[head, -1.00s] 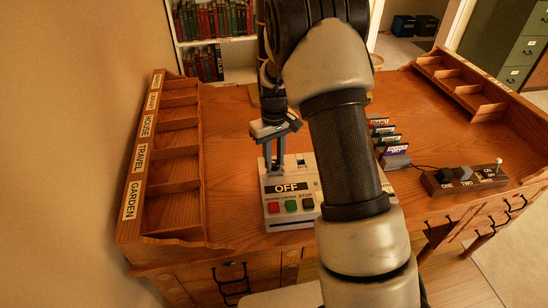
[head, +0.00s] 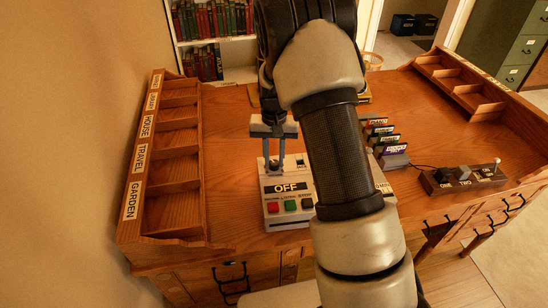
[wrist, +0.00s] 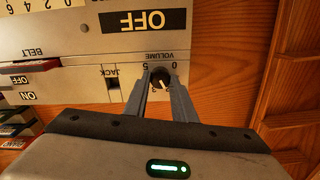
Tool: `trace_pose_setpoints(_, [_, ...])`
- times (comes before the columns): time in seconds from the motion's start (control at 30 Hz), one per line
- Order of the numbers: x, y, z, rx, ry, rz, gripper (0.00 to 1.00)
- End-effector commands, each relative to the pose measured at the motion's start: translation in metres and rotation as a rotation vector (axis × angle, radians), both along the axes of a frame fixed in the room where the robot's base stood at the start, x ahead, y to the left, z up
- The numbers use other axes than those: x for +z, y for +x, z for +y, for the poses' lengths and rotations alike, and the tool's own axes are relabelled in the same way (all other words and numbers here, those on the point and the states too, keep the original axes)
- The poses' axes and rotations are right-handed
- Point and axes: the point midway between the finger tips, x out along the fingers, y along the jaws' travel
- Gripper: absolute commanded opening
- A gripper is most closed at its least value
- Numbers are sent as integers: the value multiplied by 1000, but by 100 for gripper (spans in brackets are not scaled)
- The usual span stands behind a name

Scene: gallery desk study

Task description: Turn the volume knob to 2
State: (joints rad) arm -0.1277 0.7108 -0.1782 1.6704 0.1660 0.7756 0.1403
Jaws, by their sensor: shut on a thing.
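The volume knob (wrist: 160,80) is a small dark round knob with a white pointer line on a pale control box (head: 301,218). In the wrist view the word VOLUME is upside down above it, with 5 at its left and 0 at its right. The pointer slants down and right in that view; other scale marks are partly hidden. My gripper (head: 274,167) points down at the box's far left part. In the wrist view its two fingers (wrist: 161,82) are shut on the knob, one on each side. The box's display reads OFF.
Red, green and dark buttons line the box's front. A jack socket (wrist: 113,90) is beside the knob. Labelled wooden compartments (head: 172,160) stand at the left. Dark cartridges (head: 394,161) and a switch block (head: 463,182) are at the right.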

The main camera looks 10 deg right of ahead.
Motion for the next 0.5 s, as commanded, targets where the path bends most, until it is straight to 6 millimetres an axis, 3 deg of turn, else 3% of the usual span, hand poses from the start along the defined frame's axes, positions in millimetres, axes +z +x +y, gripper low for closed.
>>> trace_pose_setpoints(0.37, [1, 1, 0, -5, 0, -3, 1])
trace_pose_setpoints(0.4, [1, 1, 0, -5, 0, -3, 25])
trace_pose_setpoints(0.5, [1, 1, 0, -4, 0, -3, 42])
